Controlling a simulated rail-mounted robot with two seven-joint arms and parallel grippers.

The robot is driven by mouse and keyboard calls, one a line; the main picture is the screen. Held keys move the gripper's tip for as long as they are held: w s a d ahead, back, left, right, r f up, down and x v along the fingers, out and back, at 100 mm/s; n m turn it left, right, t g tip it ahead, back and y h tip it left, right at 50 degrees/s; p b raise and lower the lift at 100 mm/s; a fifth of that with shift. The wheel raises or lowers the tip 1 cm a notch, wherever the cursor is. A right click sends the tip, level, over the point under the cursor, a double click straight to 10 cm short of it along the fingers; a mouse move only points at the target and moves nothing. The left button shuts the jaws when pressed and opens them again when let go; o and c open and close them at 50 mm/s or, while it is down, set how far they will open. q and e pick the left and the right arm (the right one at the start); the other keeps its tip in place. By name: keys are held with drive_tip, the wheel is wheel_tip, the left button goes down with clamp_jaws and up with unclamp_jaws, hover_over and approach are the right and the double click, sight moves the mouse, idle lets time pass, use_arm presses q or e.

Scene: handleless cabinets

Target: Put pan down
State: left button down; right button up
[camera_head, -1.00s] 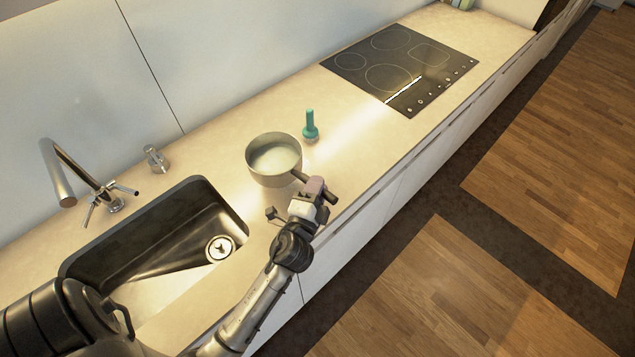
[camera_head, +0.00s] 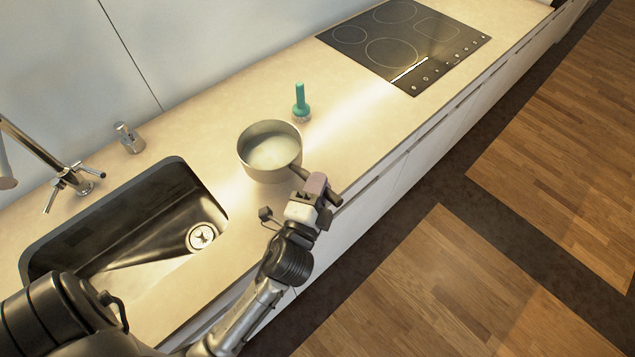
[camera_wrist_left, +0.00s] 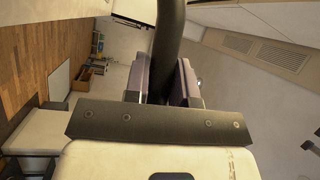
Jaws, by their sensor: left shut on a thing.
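The pan (camera_head: 258,165) is a grey metal pot, upright at the counter between the sink and the hob. Whether its base touches the counter or hangs just above it I cannot tell. Its dark handle points toward the counter's front edge. My left gripper (camera_head: 316,186) is shut on this handle. In the left wrist view the dark handle (camera_wrist_left: 168,40) runs up between the two purple-grey finger pads. The pan's body is not clear in that view. My right gripper is not in view.
A teal-handled brush (camera_head: 300,103) stands on the counter (camera_head: 215,110) just behind the pan. The sink (camera_head: 130,235) with its tap (camera_head: 50,160) is at the left, with a small dispenser (camera_head: 129,138) behind. The black hob (camera_head: 400,45) is at the far right. Counter between brush and hob is clear.

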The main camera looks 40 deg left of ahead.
use_arm(q)
wheel_tip(320, 180, down, 6)
drive_tip(key=shift+r+b, duration=0.2)
drive_tip(key=shift+b, duration=1.05)
drive_tip(key=shift+f, duration=0.1)
drive_tip(key=shift+f, duration=0.15)
drive_tip(key=c, duration=1)
unclamp_jaws()
drive_tip(key=shift+o, duration=0.2)
drive_tip(key=shift+b+v, duration=1.05)
drive_tip(key=shift+v, duration=1.7)
